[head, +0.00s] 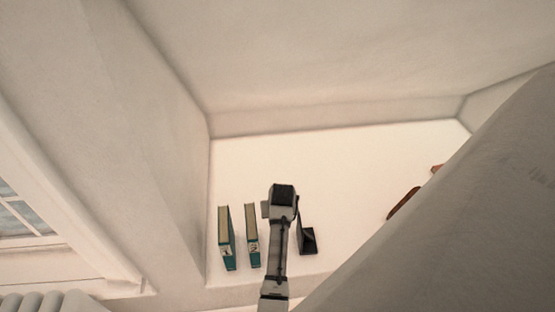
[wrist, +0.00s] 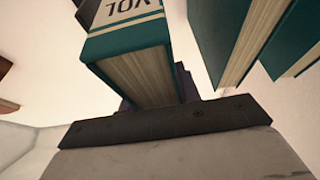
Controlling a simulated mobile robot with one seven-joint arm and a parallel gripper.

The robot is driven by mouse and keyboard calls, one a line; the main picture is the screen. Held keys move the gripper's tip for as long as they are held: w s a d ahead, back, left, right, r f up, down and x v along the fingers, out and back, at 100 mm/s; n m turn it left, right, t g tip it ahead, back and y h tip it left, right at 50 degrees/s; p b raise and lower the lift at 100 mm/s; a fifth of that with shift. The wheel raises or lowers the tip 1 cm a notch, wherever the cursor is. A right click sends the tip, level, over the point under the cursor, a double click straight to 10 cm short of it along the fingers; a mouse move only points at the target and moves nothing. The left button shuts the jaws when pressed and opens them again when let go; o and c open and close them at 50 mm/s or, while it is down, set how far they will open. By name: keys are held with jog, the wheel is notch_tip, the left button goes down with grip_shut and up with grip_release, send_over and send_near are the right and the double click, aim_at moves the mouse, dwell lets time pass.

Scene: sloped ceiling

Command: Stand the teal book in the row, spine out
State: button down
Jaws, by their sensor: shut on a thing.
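My gripper (wrist: 155,95) is shut on a teal book (wrist: 128,42) in the wrist view. The book has a pale label with the letters VOL, and its cream page edges face the gripper. In the head view my arm hides the held book. Two more teal books stand side by side on the white surface, the left one (head: 227,240) and the right one (head: 252,238), with a gap between them. They also show at the right of the wrist view, apart from the held book. I cannot tell whether the held book touches the surface.
A dark bookend (head: 307,240) stands just right of my arm on the white shelf surface (head: 340,165). Brown objects (head: 403,204) lie farther right, partly hidden by a large pale slope. Walls close the left and back. The middle of the surface is clear.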

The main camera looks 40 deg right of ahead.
jog(key=shift+f, duration=2)
jog(key=c, duration=1.5)
grip_release()
jog(key=shift+f, duration=0.25)
jog(key=o, duration=0.5)
jog(key=v, duration=1.2)
jog(key=shift+w+r+b, duration=0.1)
jog(key=shift+r+b, duration=0.15)
jog(key=shift+b, duration=0.15)
